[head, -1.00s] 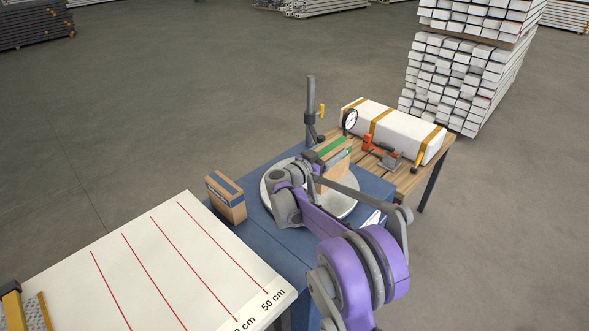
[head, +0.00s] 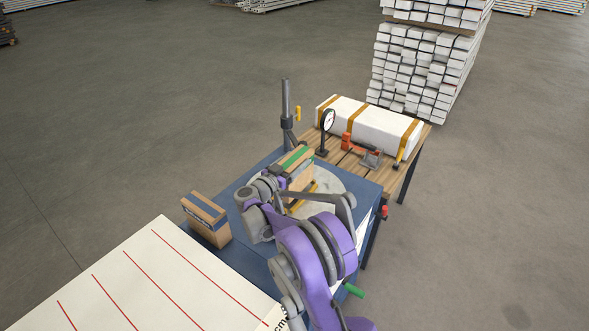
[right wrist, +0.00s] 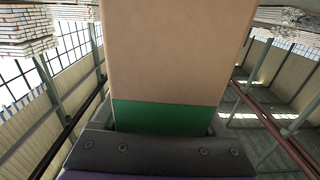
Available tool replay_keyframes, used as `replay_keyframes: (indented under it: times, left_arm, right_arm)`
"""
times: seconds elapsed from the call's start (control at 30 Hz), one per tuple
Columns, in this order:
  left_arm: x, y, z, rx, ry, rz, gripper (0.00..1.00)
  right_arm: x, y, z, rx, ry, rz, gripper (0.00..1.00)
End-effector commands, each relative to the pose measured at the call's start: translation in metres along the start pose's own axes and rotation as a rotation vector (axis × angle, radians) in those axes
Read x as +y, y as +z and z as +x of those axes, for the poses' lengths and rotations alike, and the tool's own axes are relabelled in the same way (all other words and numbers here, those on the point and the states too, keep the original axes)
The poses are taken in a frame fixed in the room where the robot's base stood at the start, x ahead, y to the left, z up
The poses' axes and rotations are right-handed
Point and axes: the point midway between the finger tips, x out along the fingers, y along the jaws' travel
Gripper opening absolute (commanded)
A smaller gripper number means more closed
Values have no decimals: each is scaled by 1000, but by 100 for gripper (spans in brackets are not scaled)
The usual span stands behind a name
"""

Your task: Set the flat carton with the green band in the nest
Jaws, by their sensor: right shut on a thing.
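The flat carton with the green band (head: 301,178) is brown and stands on edge over a pale round plate (head: 335,190) on a blue-topped table. My right gripper (head: 287,169) is shut on it; the arm hides part of the carton and plate. In the right wrist view the carton (right wrist: 178,50) fills the middle, its green band close to the gripper's dark edge. A yellow piece (head: 304,194) shows on the plate beside the carton; I cannot tell whether it belongs to the nest, or whether the carton touches the plate. My left gripper is out of view.
A brown carton with a blue band (head: 206,219) stands on the blue table (head: 239,191), left of the plate. A grey post (head: 286,110) and a dial gauge (head: 327,124) rise behind. A wooden table (head: 398,178) holds a white strapped package (head: 370,124). A red-lined white table (head: 150,285) lies front left.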

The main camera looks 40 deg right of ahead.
Motion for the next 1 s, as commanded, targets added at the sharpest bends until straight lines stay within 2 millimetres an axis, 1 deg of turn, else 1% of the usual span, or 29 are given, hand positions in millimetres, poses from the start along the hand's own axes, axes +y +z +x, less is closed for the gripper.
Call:
replay_keyframes:
  times: [0.1,0.2,0.43,0.57,0.6,0.67,0.7,0.73,1.0]
  left_arm:
    - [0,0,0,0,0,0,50]
    - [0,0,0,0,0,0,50]
    - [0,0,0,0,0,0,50]
    - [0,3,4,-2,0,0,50]
    - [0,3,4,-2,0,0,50]
    - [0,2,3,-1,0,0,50]
    - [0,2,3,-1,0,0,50]
    - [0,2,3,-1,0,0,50]
    - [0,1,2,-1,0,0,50]
  right_arm:
    - [0,18,0,1,0,0,0]
    - [0,27,0,1,0,0,0]
    - [0,27,0,1,0,0,0]
    - [0,31,0,1,0,-1,0]
    - [0,32,0,0,0,0,78]
    - [0,31,0,0,0,0,89]
    - [0,31,0,0,0,0,96]
    - [0,31,0,0,0,0,100]
    - [0,29,0,0,0,0,100]
